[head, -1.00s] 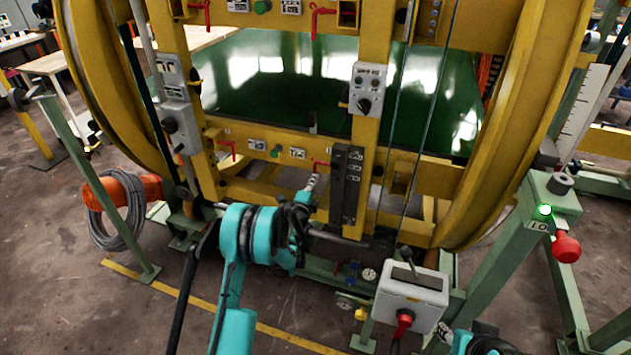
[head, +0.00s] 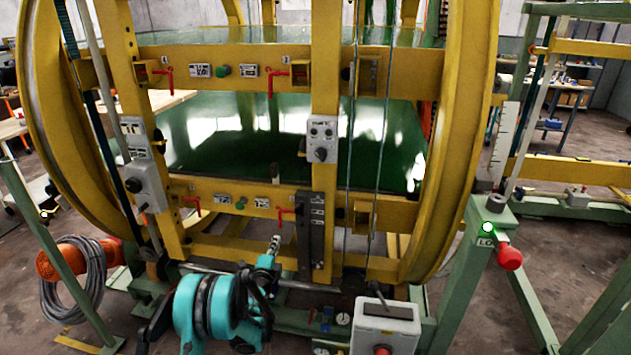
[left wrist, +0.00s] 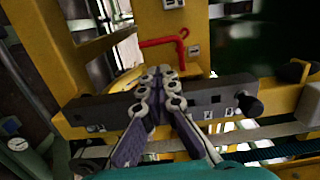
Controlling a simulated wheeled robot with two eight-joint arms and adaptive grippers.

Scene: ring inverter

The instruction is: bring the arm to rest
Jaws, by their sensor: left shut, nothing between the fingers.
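My left gripper (head: 274,242) is in front of the lower part of the yellow ring inverter (head: 322,70), at the end of my teal left arm (head: 200,305). Its grey fingers are shut with nothing between them. In the left wrist view the closed fingertips (left wrist: 156,78) show in front of a dark grey block (left wrist: 205,97) and below a red handle (left wrist: 165,42). In the head view they are just below the lower red handle (head: 283,213). I cannot tell whether they touch anything. My right gripper is out of view.
A grey control box (head: 385,325) stands at the lower right, near the green post (head: 462,265) with a red knob (head: 509,257). A coiled grey cable (head: 75,285) hangs at the left. A horizontal bar (head: 300,283) runs close behind my left gripper.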

